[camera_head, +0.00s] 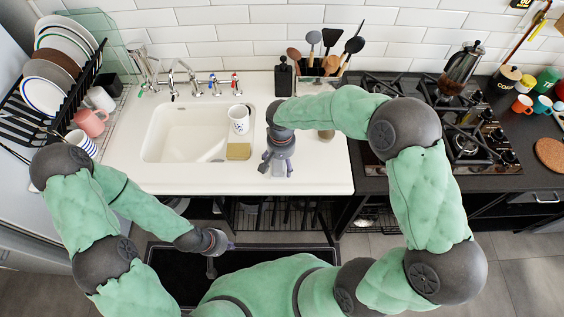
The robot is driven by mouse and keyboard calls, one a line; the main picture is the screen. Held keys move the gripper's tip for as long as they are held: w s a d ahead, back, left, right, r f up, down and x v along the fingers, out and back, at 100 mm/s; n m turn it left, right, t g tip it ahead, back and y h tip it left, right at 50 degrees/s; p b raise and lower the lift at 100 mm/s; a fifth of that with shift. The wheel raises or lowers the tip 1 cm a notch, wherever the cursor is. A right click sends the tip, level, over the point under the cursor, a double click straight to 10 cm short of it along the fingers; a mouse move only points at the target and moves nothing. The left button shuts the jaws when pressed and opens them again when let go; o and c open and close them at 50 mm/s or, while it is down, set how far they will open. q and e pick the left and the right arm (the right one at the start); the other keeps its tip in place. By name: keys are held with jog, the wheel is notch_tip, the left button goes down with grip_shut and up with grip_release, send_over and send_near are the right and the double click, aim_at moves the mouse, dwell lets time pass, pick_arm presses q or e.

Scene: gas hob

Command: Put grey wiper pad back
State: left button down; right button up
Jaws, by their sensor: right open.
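My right gripper (276,167) is open over the white counter, right of the sink, with its fingers pointing down toward the front. I cannot make out a grey wiper pad for certain; the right hand and forearm hide part of the counter. A tan sponge-like block (238,151) lies at the sink's right front edge, left of the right gripper and apart from it. My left gripper (216,256) hangs low in front of the counter, above the dark floor mat, away from the counter objects. Its finger opening is unclear.
A white patterned mug (239,119) stands by the sink (185,134). A small brownish object (326,134) shows under my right forearm. Utensils and a black block (284,78) stand behind. A dish rack (60,90) is at left, the gas hob (465,130) at right. The front right counter is clear.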

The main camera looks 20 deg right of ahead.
aim_at(281, 163)
notch_tip(281, 163, up, 12)
jog(key=p, duration=0.4)
jog(key=shift+r, duration=0.15)
dwell(0.4)
